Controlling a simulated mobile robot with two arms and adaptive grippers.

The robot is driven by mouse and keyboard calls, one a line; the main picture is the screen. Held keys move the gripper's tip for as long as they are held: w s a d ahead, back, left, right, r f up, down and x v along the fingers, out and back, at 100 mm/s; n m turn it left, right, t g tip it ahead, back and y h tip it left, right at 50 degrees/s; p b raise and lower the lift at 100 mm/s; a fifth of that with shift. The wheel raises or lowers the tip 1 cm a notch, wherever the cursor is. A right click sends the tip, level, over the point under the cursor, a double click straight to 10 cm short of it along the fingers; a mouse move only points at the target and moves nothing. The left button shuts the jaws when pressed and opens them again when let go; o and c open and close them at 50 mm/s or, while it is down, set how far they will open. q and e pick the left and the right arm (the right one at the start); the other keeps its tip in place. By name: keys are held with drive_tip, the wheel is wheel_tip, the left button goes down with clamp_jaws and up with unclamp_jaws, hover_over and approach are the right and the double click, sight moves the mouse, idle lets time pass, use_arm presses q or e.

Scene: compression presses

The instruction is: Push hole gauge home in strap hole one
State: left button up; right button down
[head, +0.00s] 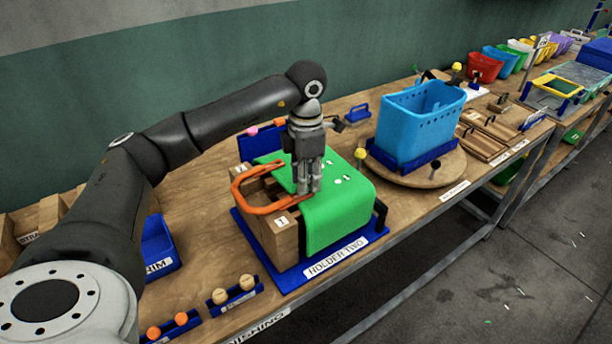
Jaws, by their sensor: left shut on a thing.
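My left gripper (306,191) points straight down over the green strap (340,205), with its fingers close together near the strap's top. It is shut on the hole gauge, which the fingers hide almost wholly; I cannot tell how deep it sits. The strap drapes over a wooden block and hangs down its front. Small pale marks show on its top to the right of the fingers. Strap hole one is not visible. The block stands on the blue base labelled HOLDER TWO (285,276). My right gripper is not in view.
A blue basket (415,122) stands on a round wooden turntable (440,171) to the right. A yellow-knobbed pin (360,154) stands close right of the gripper. A blue rack with pink and orange knobs (252,131) is behind. Small knob racks lie at the bench's front left.

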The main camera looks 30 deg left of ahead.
use_arm(q)
drive_tip(key=shift+f+b, duration=0.7)
drive_tip(key=shift+f, duration=0.35)
drive_tip(key=o, duration=1.1)
wheel_tip(320, 180, up, 12)
